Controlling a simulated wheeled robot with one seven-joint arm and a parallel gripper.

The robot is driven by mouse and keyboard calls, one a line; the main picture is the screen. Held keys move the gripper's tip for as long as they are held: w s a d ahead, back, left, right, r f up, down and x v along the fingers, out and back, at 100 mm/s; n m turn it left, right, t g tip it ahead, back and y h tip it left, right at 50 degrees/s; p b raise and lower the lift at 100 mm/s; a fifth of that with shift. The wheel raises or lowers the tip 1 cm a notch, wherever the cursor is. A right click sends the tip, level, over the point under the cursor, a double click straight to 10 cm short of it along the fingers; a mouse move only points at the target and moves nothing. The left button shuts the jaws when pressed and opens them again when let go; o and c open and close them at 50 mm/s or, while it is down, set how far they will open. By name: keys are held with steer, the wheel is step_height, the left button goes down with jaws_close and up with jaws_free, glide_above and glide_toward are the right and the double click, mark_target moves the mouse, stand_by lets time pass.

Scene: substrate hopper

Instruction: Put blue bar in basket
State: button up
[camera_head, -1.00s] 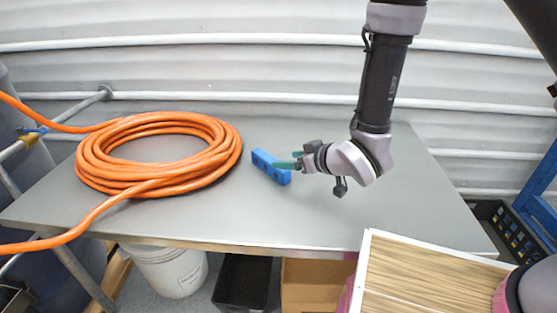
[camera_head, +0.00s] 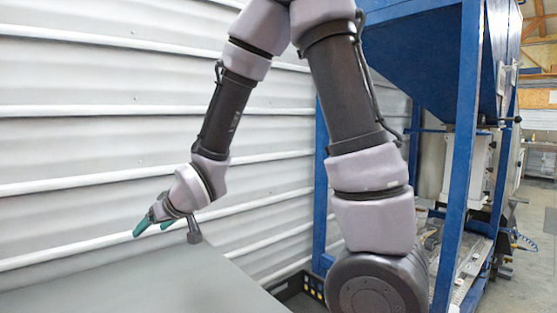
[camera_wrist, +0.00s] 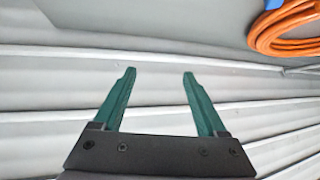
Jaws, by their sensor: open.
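My gripper (camera_head: 151,229) is open, with green fingers, above the grey table near the wall in the head view. In the wrist view my gripper (camera_wrist: 159,75) has nothing between its fingers. The blue bar (camera_wrist: 272,4) shows only as a small blue piece at the top edge of the wrist view, beside the orange hose and apart from my fingers. It is out of the head view. A black crate (camera_head: 290,287), possibly the basket, stands low beyond the table's right edge, partly hidden by my arm.
The visible part of the grey table (camera_head: 150,285) is bare. A coiled orange hose (camera_wrist: 285,32) lies at the top right of the wrist view. A white corrugated wall (camera_head: 80,130) runs behind the table. A blue hopper frame (camera_head: 462,120) stands on the right.

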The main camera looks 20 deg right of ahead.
steer(key=d+r+m+h, duration=0.2)
steer(key=d+r+m, duration=0.1)
steer(key=d+r, duration=0.55)
steer(key=s+d+r+m+h, duration=0.1)
steer(key=s+d+r+m, duration=0.1)
steer(key=d, duration=0.6)
steer(key=s+d+r+m+h, duration=0.1)
steer(key=s+d+r+m, duration=0.1)
steer(key=s+d+r, duration=0.3)
steer(key=s+d, duration=0.1)
steer(key=d, duration=0.2)
steer(key=shift+m+g, duration=0.4)
steer(key=shift+o, duration=0.2)
steer(key=s+d+r+m, duration=0.2)
steer(key=s+d, duration=0.1)
steer(key=s, duration=0.3)
steer(key=shift+s, duration=0.25)
steer(key=shift+o, duration=0.2)
steer(key=shift+s+d+r, duration=0.1)
steer(key=shift+s, duration=0.35)
